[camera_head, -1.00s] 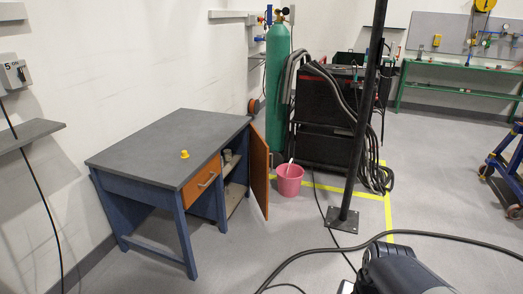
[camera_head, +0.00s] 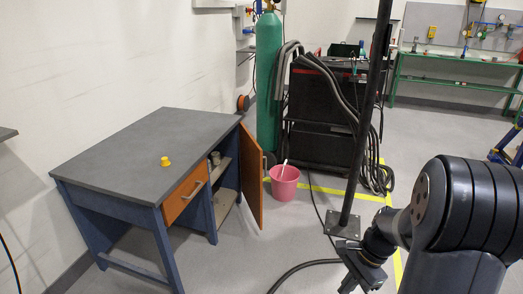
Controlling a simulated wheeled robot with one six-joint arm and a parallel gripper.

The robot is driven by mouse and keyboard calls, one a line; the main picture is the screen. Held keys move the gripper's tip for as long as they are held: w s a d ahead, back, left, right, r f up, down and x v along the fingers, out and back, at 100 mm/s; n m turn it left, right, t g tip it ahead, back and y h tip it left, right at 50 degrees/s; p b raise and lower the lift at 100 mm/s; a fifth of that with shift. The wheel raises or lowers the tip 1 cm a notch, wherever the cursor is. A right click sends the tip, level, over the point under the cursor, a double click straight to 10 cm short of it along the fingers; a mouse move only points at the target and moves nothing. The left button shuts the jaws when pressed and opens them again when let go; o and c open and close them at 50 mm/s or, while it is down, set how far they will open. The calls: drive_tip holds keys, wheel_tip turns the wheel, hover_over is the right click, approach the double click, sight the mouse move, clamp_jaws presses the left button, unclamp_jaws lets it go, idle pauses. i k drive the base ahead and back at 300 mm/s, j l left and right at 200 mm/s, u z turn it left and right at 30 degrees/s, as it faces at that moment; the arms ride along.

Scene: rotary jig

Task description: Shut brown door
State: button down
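The brown door (camera_head: 252,174) is the orange-brown cabinet door on the right side of the blue desk (camera_head: 110,157). It stands open, swung outward, and the shelves inside the cabinet (camera_head: 222,180) show with small items on them. An orange-brown drawer (camera_head: 185,196) with a metal handle sits to its left and looks shut. My arm is at the lower right. My gripper (camera_head: 348,285) points down near the bottom edge, apart from the door and to its right. Its fingertips are not clearly shown, so its opening cannot be told.
A pink bucket (camera_head: 284,184) stands on the floor just right of the door. A black post on a base plate (camera_head: 343,227) stands between the bucket and my arm. A green gas cylinder (camera_head: 269,80) and a black welding cart (camera_head: 320,120) stand behind. A cable (camera_head: 290,273) lies on the floor.

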sight(251, 153)
drive_tip(key=i+j, duration=0.15)
drive_tip(key=i, duration=0.65)
drive_tip(key=i+j, duration=0.15)
drive_tip(key=i, duration=0.6)
drive_tip(key=i+j, duration=0.15)
drive_tip(key=i, duration=0.65)
drive_tip(key=i+j, duration=0.15)
drive_tip(key=i, duration=0.65)
